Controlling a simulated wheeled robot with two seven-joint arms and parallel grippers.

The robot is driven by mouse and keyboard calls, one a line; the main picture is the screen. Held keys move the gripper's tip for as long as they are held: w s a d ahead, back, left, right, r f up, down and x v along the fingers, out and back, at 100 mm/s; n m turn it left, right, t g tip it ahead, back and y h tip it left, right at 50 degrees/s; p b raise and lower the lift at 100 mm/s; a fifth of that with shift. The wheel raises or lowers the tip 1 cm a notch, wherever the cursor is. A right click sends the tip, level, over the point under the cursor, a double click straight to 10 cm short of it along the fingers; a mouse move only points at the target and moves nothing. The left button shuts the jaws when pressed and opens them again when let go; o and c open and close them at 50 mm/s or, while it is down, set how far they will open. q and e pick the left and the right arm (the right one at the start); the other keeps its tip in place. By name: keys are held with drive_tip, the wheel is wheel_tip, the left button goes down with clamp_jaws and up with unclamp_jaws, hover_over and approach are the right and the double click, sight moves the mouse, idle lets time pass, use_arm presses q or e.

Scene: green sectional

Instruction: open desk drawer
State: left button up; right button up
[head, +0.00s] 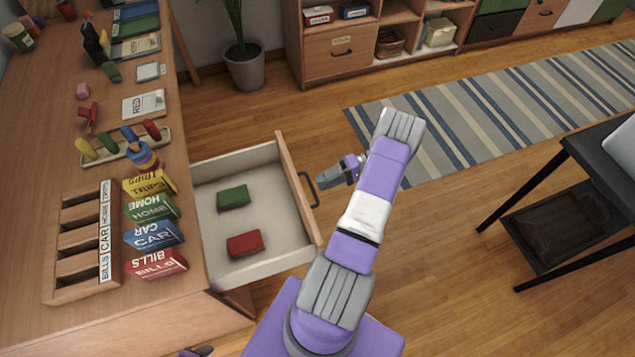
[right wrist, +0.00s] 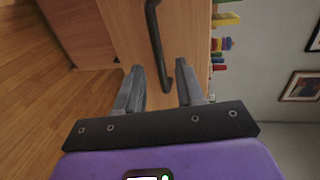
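The desk drawer (head: 287,258) stands pulled well out from the desk (head: 190,300). Its pale inside shows a green block (head: 233,197) and a red block (head: 245,243). The dark bar handle (head: 308,188) is on the wooden drawer front (head: 298,190). My right gripper (head: 322,181) is just to the right of the handle. In the right wrist view, the right gripper (right wrist: 159,66) has its fingers apart, with the handle (right wrist: 157,45) showing between them and touching neither finger. I cannot tell how deep the handle lies between them. My left gripper is not identifiable in view.
The desktop holds a wooden sorter (head: 75,275), several labelled blocks (head: 155,235) and a tray of coloured pieces (head: 120,148). A potted plant (head: 243,68) and a cabinet (head: 340,55) stand at the back. A black side table (head: 570,190) stands right.

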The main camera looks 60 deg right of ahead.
drive_tip(key=shift+v, duration=2.2)
